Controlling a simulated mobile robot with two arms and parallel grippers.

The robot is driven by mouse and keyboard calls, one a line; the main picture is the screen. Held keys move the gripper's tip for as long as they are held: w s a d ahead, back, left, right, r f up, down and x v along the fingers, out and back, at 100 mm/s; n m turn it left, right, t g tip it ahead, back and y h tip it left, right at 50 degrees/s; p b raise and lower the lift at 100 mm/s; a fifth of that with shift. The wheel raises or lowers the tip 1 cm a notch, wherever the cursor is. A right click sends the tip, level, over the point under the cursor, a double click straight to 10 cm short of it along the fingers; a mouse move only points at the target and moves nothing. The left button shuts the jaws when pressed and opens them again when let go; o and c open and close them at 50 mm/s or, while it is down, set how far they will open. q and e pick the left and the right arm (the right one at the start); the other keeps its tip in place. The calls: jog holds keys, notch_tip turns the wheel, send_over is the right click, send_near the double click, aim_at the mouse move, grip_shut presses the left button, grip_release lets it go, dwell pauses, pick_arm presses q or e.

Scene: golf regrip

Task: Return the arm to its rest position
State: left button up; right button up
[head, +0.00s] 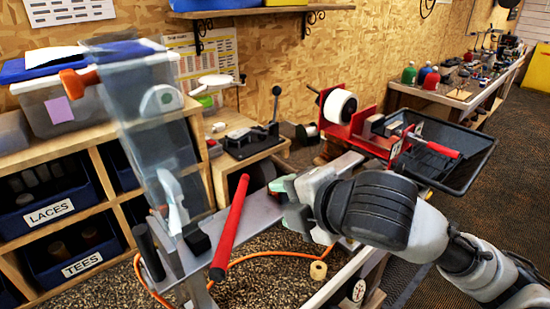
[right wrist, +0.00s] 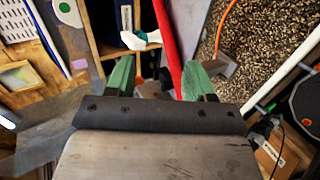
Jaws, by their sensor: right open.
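My right arm comes in from the right in the head view. Its gripper (head: 298,208) has pale green fingertips, spread apart with nothing seen between them. In the right wrist view the two green fingers (right wrist: 158,80) also stand apart and empty. A long red grip (head: 231,226) slants just left of the gripper over the grey bench (head: 262,212). It shows as a red strip (right wrist: 168,38) beyond the fingers in the right wrist view, apart from them as far as I can tell. My left gripper does not show.
A clear, tall container (head: 155,130) and a white spray-type object (head: 172,200) stand left of the red grip. A red machine with a white roll (head: 340,106) and a black tray (head: 452,160) lie behind my right arm. An orange hose (head: 138,272) runs over the floor below.

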jog(key=s+d+f+m+g+h, duration=0.1)
jog(key=s+d+f+m, duration=0.1)
jog(key=f+m, duration=0.5)
jog(key=s+d+f+m+g+h, duration=0.1)
jog(key=s+d+f+m, duration=0.15)
jog(key=f+m, duration=0.55)
jog(key=s+d+f+m+g+h, duration=0.2)
jog(key=s+d+f+m, duration=0.25)
jog(key=s+f, duration=0.35)
jog(key=s+d+f+m+g+h, duration=0.2)
jog(key=s+d+f+m+h, duration=0.15)
jog(key=s+d+f, duration=0.35)
notch_tip(320, 180, down, 28)
jog(key=s+a+g, duration=0.1)
jog(key=s+g, duration=0.1)
jog(key=s+d+f, duration=0.2)
jog(key=s+f, duration=1.3)
jog(key=shift+s+d+f+g+y, duration=0.2)
jog(key=shift+s+g+y, duration=0.15)
jog(key=shift+s+g, duration=0.05)
